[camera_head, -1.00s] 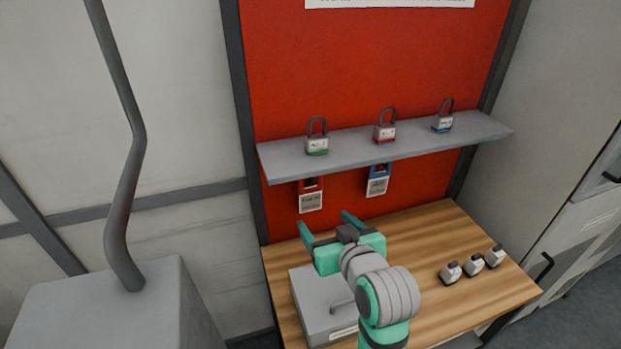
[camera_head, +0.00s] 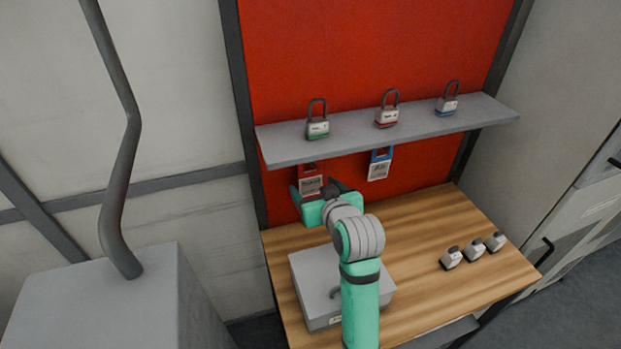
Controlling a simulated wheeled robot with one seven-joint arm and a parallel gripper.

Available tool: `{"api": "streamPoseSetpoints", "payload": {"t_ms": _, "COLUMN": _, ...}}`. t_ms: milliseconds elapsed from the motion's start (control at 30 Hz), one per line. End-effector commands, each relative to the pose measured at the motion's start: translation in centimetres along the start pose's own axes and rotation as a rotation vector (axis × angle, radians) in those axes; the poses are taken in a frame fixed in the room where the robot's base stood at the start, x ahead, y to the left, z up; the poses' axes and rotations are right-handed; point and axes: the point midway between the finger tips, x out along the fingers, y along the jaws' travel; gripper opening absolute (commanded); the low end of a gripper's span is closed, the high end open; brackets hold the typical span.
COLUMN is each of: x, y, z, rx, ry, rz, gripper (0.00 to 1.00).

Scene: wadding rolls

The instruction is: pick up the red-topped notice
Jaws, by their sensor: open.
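The red-topped notice (camera_head: 311,180) hangs below the left part of the grey shelf, against the red board. Its top is red and its lower part is a pale printed label. My gripper (camera_head: 312,187) is open, with its teal fingers pointing toward the board and reaching up to either side of the notice's lower part. The gripper hides the notice's bottom edge. I cannot tell whether the fingers touch it. A blue-topped notice (camera_head: 379,165) hangs to the right under the same shelf.
The grey shelf (camera_head: 440,126) above carries a green-marked padlock (camera_head: 317,127), a red-marked padlock (camera_head: 387,116) and a blue-marked padlock (camera_head: 447,104). The table's middle is clear.

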Motion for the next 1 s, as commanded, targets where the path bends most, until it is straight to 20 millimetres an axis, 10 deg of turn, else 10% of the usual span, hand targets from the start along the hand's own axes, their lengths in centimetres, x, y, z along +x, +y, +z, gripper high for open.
{"api": "streamPoseSetpoints", "payload": {"t_ms": 367, "x": 1.04, "y": -0.07, "z": 0.02, "rx": 0.000, "ry": 0.000, "rz": 0.000, "gripper": 0.69}}
{"api": "streamPoseSetpoints", "payload": {"t_ms": 533, "x": 1.02, "y": -0.06, "z": 0.01, "rx": 0.000, "ry": 0.000, "rz": 0.000, "gripper": 0.29}}
{"api": "streamPoseSetpoints", "payload": {"t_ms": 1000, "x": 0.87, "y": -0.10, "z": -0.39, "rx": -0.001, "ry": 0.002, "rz": -0.001, "gripper": 0.28}}
